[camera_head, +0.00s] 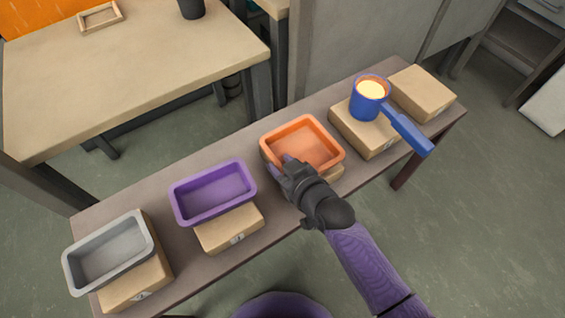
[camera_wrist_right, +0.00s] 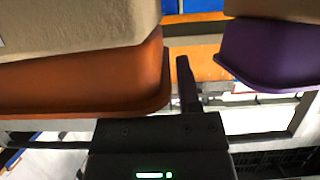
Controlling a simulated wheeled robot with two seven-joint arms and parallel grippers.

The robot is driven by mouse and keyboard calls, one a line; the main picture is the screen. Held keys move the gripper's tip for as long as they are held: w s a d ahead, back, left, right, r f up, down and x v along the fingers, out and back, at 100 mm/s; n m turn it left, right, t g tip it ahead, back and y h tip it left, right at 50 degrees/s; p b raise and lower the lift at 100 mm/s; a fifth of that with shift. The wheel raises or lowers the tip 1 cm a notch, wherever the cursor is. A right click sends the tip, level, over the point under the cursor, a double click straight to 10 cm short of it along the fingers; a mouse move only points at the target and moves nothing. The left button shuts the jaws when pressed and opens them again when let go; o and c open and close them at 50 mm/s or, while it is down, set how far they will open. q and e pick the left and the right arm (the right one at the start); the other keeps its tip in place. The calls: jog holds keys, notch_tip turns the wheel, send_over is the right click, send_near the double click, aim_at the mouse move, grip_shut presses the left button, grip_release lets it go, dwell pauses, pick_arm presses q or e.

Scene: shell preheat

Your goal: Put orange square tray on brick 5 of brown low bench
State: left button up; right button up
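The orange square tray (camera_head: 318,140) sits over the middle brick (camera_head: 333,173) of the brown low bench (camera_head: 209,262); it also shows in the right wrist view (camera_wrist_right: 90,88). My right gripper (camera_head: 284,164) is at the tray's near left wall. In the right wrist view one dark finger (camera_wrist_right: 188,88) stands just outside the rim with a narrow gap; the other finger is hidden behind the tray. The gripper looks open around the wall. The brick at the bench's far right end (camera_head: 424,92) has a bare top. My left gripper is not in view.
A blue pan (camera_head: 364,107) with yellow contents stands on the brick (camera_head: 345,128) beside the bare one, its handle sticking out toward the near right. The purple tray (camera_head: 183,212) and grey tray (camera_head: 73,273) stand on bricks to the left. A larger table (camera_head: 150,75) is behind.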

jog(key=shift+r, duration=0.1)
